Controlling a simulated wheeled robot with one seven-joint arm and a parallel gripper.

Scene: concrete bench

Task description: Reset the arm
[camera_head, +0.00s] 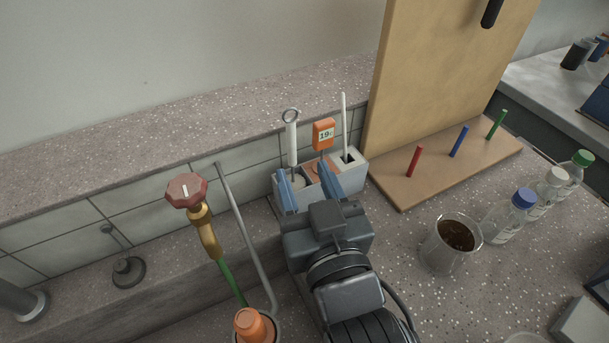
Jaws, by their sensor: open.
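My gripper (307,191) reaches up from the bottom middle of the view. Its two blue fingers stand apart, and nothing shows held between them. The fingertips are in front of a grey holder (357,162) and hide part of it. The holder has several compartments. A white stick with a ring top (291,140) stands at its left, an orange thermometer (324,133) with a small display in its middle, and a thin white rod (343,120) at its right. Whether the fingers touch the holder I cannot tell.
At left are a red-knobbed brass valve (187,190) and a bent grey pipe (245,235). At right are a beaker of brown liquid (452,243), a blue-capped bottle (509,215) and more bottles. A wooden board with coloured pegs (440,178) lies behind. Bare bench shows around the beaker.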

